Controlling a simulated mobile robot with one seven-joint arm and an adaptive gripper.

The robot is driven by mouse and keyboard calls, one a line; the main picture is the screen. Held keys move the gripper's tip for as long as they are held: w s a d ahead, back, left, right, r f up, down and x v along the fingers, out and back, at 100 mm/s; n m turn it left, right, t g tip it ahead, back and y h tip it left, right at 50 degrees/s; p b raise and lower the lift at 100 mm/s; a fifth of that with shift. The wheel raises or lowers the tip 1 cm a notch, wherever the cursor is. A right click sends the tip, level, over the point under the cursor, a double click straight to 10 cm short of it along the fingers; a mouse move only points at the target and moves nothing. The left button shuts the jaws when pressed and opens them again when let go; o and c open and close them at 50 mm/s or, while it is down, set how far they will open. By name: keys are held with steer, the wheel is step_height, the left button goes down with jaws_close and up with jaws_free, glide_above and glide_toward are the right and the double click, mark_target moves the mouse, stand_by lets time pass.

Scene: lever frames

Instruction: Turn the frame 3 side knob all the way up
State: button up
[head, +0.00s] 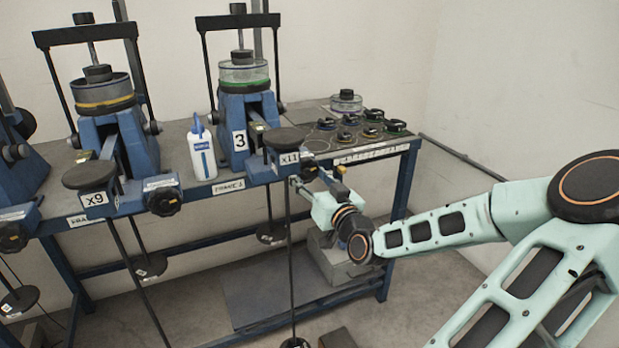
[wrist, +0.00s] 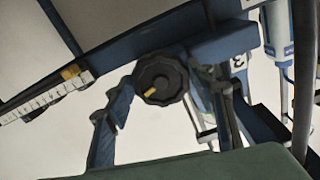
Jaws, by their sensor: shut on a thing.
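Frame 3 (head: 240,110) is a blue lever stand with a "3" label, in the middle of the head view. Its side knob (wrist: 160,78) is a black scalloped wheel in the wrist view, with a yellow mark low on its face. In the head view the knob is a dark shape (head: 308,172) partly hidden at the fingers. My gripper (head: 311,184) reaches it from the right, below the x11 pad. In the wrist view my gripper's fingers (wrist: 165,100) stand left and right of the knob, shut on it. Exact finger contact is hard to see.
The x11 pad (head: 285,138) sits just above my gripper. A hanging rod (head: 290,260) is close to its left. A white bottle (head: 201,150) and the x9 frame (head: 110,130) stand further left. Several weights (head: 372,130) lie on the bench's right end. A ruler (wrist: 45,98) shows in the wrist view.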

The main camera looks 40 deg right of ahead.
steer(key=shift+r+p, duration=0.1)
steer(key=shift+p, duration=0.4)
steer(key=shift+c, duration=0.4)
steer(key=shift+m+p, duration=0.3)
steer(key=shift+m, duration=0.1)
steer(key=o, duration=1.2)
steer(key=shift+c, duration=0.2)
steer(key=v, duration=0.7)
steer(key=shift+s, duration=0.3)
steer(key=shift+a, duration=0.1)
